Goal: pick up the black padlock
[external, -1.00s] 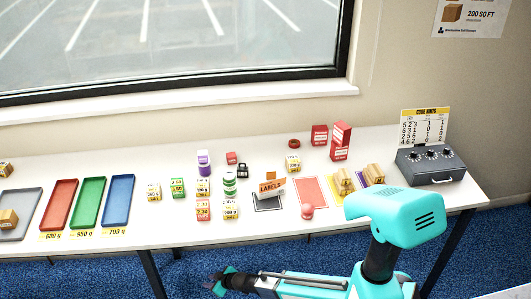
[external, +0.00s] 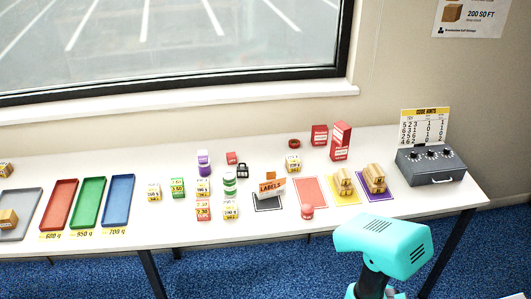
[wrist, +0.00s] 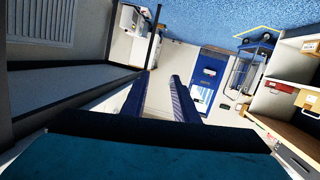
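The black padlock (external: 242,170) sits on the white table in the external view, just right of a small red box and behind the green-and-white striped roll (external: 229,184). It looks small and dark there, and it does not show in the wrist view. My gripper (wrist: 162,80) shows in the wrist view with its two dark blue fingers apart and nothing between them. It points out into the room, away from the table top. In the external view my gripper is out of frame, and only my teal arm shows at the lower right.
Small priced boxes (external: 203,210) stand close around the padlock. Red, green and blue trays (external: 118,202) lie to the left. A grey dial box (external: 431,166) is at the right end. The wrist view shows shelves (wrist: 285,105).

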